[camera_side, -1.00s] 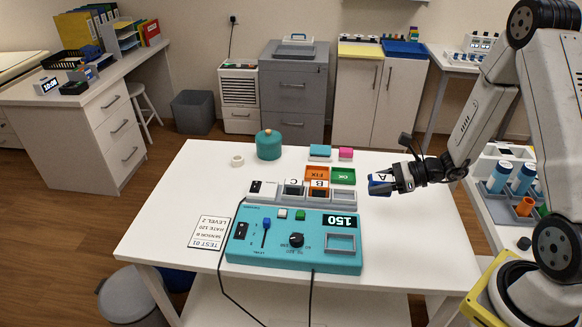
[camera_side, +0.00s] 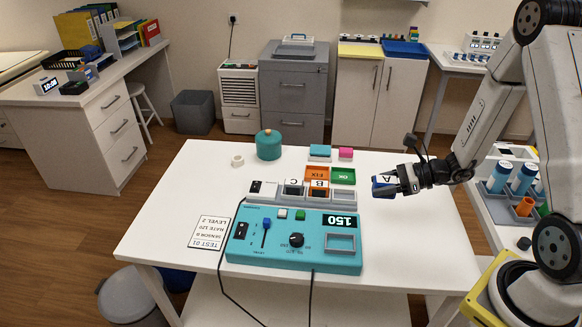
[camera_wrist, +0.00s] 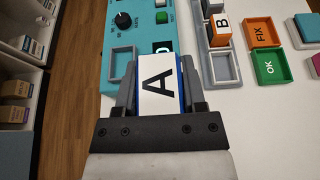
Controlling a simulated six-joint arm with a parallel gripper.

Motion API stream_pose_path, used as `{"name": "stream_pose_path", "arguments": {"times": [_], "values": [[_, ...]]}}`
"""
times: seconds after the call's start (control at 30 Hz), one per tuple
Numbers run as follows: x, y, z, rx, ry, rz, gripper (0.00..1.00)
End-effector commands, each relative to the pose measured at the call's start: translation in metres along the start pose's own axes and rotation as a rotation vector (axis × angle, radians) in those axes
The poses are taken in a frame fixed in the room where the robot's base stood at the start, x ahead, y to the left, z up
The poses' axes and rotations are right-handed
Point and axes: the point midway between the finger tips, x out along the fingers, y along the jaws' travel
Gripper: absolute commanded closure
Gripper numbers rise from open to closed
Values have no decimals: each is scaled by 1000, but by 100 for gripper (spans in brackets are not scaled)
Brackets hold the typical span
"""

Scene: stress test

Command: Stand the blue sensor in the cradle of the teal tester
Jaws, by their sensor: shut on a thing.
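The blue sensor (camera_side: 379,190), with a white face lettered A, is between the fingers of my gripper (camera_side: 393,183). In the wrist view the sensor's A face (camera_wrist: 158,88) fills the space between the two dark fingers. The gripper is shut on it and holds it to the right of the teal tester (camera_side: 285,256), apart from it. The tester's cradle (camera_side: 340,234) is a grey-framed rectangle at its right end, below the display reading 150. It shows empty, also in the wrist view (camera_wrist: 122,50).
A grey rack (camera_side: 344,199) behind the tester holds the orange sensor B (camera_side: 318,193) and a sensor C (camera_side: 293,190). Orange FIX (camera_side: 316,170) and green OK (camera_side: 343,181) trays lie behind it. A test card (camera_side: 209,232) lies left. White tabletop right of the tester is clear.

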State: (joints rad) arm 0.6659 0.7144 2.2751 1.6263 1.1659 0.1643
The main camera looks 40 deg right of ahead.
Motion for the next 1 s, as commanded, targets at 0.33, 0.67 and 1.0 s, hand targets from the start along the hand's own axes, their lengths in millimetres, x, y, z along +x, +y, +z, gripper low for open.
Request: {"name": "stream_pose_path", "arguments": {"times": [0.33, 0.67, 1.0], "values": [[34, 24, 10, 2, -15, 10, 100], [77, 64, 20, 4, -12, 9, 100], [93, 85, 21, 1, 1, 1, 100]]}}
